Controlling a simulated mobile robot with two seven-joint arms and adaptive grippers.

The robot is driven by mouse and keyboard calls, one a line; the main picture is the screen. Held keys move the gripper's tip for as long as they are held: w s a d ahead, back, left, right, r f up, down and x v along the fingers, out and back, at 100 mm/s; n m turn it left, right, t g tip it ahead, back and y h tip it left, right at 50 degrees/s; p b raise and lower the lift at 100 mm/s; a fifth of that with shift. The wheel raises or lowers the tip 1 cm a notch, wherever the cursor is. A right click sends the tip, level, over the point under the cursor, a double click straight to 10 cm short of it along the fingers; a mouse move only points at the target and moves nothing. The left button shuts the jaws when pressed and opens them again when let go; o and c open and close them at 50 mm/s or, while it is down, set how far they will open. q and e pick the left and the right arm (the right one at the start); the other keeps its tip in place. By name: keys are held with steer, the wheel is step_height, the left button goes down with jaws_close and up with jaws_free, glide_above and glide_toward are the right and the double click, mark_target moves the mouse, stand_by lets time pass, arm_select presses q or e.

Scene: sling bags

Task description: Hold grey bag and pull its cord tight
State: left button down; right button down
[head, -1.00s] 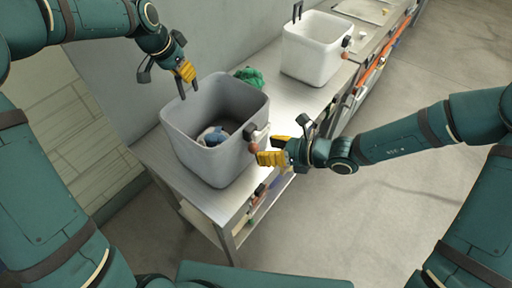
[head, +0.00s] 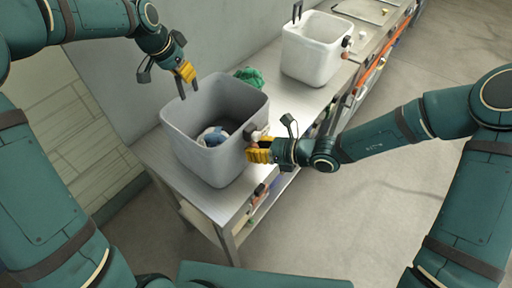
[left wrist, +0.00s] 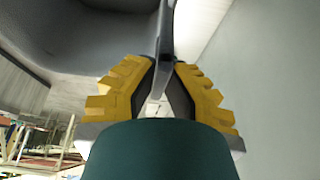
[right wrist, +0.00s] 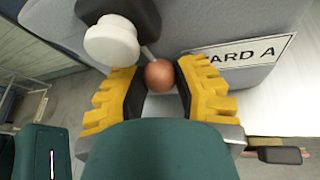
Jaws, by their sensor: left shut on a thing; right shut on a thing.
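The grey bag (head: 205,165), an open-topped tub shape, stands on the metal table with blue and white contents (head: 212,136) inside. My left gripper (head: 187,74) is shut on the bag's dark upright handle (left wrist: 166,35) at the back rim. My right gripper (head: 257,150) is at the bag's right side, shut on the copper-coloured ball (right wrist: 158,75) on the cord. A white round knob (right wrist: 112,41) on a dark mount sits on the bag wall beside the ball. A short bit of cord shows between them.
A white bag (head: 312,58) with its own handle and cord fittings stands further back on the metal table (head: 290,108). Green crumpled cloth (head: 249,77) lies behind the grey bag. A wall runs close along the left. Open floor lies to the right.

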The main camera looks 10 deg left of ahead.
mark_target(247, 162)
arm_select(q)
steer(key=shift+s+f, duration=0.1)
steer(key=shift+f, duration=0.05)
steer(key=shift+d, duration=0.1)
arm_select(e)
step_height(247, 162, down, 7)
steer(key=shift+r, duration=0.1)
steer(key=c, duration=0.7)
jaws_free()
steer(key=shift+a, duration=0.1)
steer(key=shift+o, duration=0.2)
steer(key=v, duration=1.2)
